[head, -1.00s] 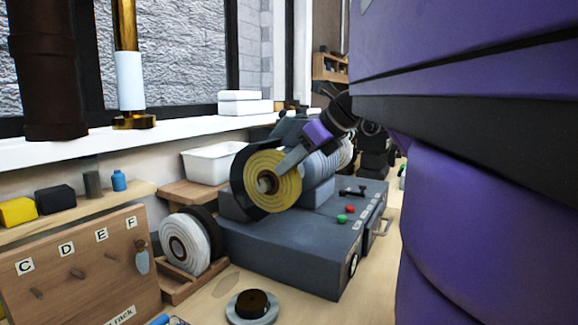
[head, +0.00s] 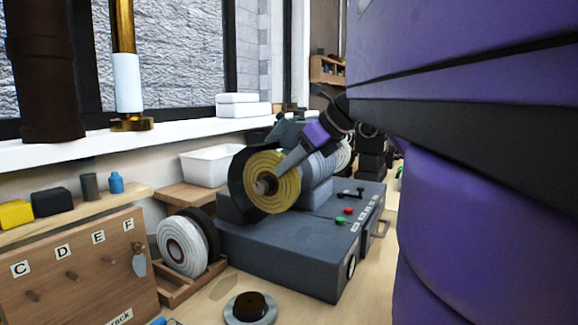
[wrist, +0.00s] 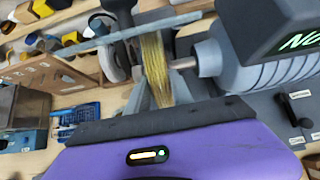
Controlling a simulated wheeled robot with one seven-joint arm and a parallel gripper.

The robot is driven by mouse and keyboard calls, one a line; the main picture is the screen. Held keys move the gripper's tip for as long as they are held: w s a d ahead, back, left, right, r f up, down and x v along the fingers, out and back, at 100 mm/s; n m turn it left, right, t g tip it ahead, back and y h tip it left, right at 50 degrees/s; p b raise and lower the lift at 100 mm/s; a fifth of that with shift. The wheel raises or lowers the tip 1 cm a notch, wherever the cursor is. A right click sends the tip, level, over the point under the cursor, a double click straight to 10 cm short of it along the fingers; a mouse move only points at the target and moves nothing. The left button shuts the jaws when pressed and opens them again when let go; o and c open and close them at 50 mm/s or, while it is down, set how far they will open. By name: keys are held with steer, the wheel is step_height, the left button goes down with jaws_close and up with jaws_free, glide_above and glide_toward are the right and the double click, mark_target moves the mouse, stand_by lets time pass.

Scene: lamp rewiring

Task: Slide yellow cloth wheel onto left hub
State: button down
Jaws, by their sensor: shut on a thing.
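The yellow cloth wheel (head: 284,188) stands upright at the left end of the grey grinder (head: 275,250), beside a dark curved guard (head: 238,188). My gripper (head: 289,163) is shut on the wheel's upper part; in the wrist view the wheel (wrist: 154,60) sits edge-on between the fingers. The left hub's shaft end (head: 262,187) sticks out through the wheel's centre in the head view. In the wrist view, a short length of shaft (wrist: 207,58) shows between the wheel and the motor housing (wrist: 265,70). The contact inside the bore is hidden.
A white wheel (head: 182,246) stands in a wooden rack (head: 180,288) left of the grinder. A flanged dark piece (head: 250,307) lies on the bench in front. A lettered pegboard (head: 85,265) is at left; a white tray (head: 208,164) is behind.

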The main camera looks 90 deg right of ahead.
stand_by(0.3)
steer(key=c, duration=1.1)
jaws_free()
steer(key=shift+o, duration=0.2)
steer(key=v, duration=0.8)
